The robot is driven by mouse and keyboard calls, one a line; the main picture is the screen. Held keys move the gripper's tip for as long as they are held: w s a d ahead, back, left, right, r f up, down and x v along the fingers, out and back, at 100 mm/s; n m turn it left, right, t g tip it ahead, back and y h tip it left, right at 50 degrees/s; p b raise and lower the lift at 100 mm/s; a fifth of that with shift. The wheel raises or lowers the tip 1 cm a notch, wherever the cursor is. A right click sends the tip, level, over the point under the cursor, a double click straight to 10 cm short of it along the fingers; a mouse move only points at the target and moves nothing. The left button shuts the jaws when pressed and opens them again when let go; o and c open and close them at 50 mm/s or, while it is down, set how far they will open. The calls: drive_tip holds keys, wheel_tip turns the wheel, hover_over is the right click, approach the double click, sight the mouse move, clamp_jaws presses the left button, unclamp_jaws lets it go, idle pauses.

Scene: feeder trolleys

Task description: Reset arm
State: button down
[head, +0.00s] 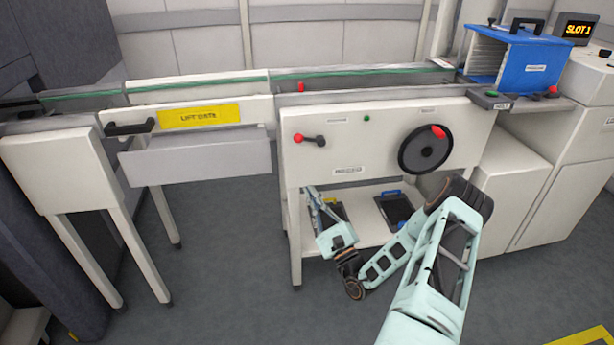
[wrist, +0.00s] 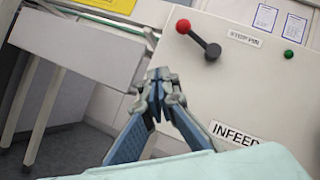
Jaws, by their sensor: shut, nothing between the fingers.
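My arm is pale mint green with dark joints and reaches in from the lower right in the head view. My gripper (head: 311,192) is at the front left of the white feeder trolley, just below the front panel's lower edge. In the wrist view my gripper (wrist: 158,80) has its blue-grey fingers together with nothing between them. Beyond them is the trolley's front panel (wrist: 198,92) with a red-knobbed stop pin lever (wrist: 198,37) and an "INFEED" label (wrist: 234,134). I cannot tell whether the fingers touch the trolley.
A lift gate with a yellow label (head: 200,115) and black handle (head: 130,128) is left of the trolley. A handwheel (head: 425,149) is on the panel's right. Dark items (head: 395,208) lie on the lower shelf. A blue rack (head: 508,58) stands right. Grey floor (head: 230,290) is open in front.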

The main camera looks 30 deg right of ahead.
drive_tip(key=shift+s+a+f, duration=0.1)
drive_tip(key=shift+s+f, duration=0.35)
drive_tip(key=shift+s, duration=0.2)
